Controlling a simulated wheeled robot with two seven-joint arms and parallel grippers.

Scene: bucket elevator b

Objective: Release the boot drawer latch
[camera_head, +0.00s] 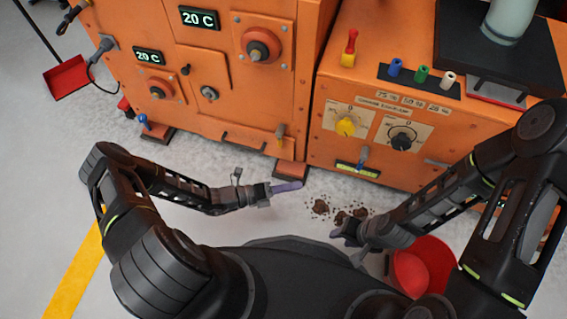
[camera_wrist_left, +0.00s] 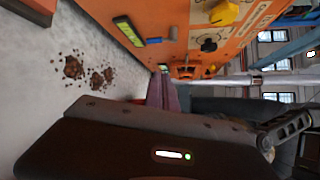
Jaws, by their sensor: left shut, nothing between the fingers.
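A low drawer front with a dark bar handle (camera_head: 243,140) sits at the bottom of the left orange machine. A small brass-coloured lever (camera_head: 280,133), which looks like the latch, stands upright at its right end. My left gripper (camera_head: 299,185) is shut and empty, with purplish fingers, over the floor in front of the machine and below the lever, apart from it. Its fingers (camera_wrist_left: 163,92) also show in the left wrist view, where I cannot make out the lever. My right gripper (camera_head: 343,236) is low over the floor near the spill; its jaw opening is unclear.
Brown crumbly spill (camera_head: 341,215) lies on the floor between my grippers; it also shows in the left wrist view (camera_wrist_left: 73,68). A red bucket (camera_head: 436,262) is beside my right arm. The right orange cabinet (camera_head: 315,140) carries knobs and a low blue lever (camera_head: 363,155).

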